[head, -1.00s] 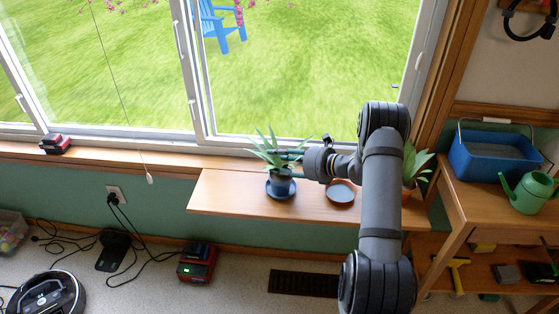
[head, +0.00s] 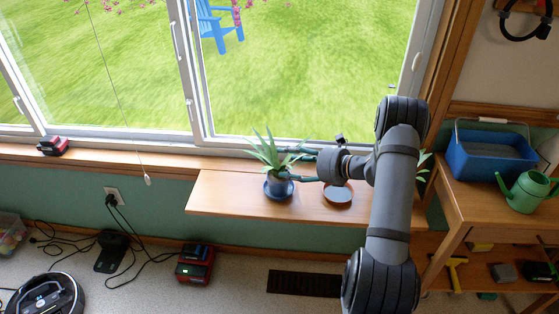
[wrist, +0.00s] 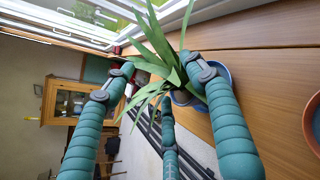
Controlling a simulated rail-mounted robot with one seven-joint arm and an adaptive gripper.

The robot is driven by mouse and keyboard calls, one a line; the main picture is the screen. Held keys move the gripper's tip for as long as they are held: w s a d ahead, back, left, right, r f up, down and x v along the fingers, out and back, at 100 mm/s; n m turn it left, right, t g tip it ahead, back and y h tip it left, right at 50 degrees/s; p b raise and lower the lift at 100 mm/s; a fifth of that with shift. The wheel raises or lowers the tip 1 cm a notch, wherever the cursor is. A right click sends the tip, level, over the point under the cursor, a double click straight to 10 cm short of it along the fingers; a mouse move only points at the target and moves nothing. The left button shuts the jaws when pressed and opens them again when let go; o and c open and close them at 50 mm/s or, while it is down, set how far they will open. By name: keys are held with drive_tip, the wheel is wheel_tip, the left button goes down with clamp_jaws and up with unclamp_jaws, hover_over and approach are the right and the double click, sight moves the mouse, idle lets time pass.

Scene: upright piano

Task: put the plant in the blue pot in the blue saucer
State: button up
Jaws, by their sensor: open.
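The plant in the blue pot (head: 279,184) has long green leaves and stands upright in the blue saucer (head: 268,194) on the wooden shelf. In the wrist view the leaves (wrist: 160,45) rise between my fingers, and the rim of the blue saucer (wrist: 224,72) shows behind one finger. My gripper (head: 287,164) is open, to the right of the pot, its teal fingers pointing left toward it. In the wrist view my gripper's fingers (wrist: 160,78) are spread, and the pot is mostly hidden behind the leaves and a finger.
A terracotta saucer (head: 338,194) with a dark inside sits on the shelf (head: 230,196) right of the pot. Leaves of another plant (head: 422,160) show behind my arm. The window is close behind. A table with a blue tub (head: 490,155) and green watering can (head: 525,192) stands right.

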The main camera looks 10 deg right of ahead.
drive_tip(key=v, duration=0.7)
drive_tip(key=shift+a, duration=0.1)
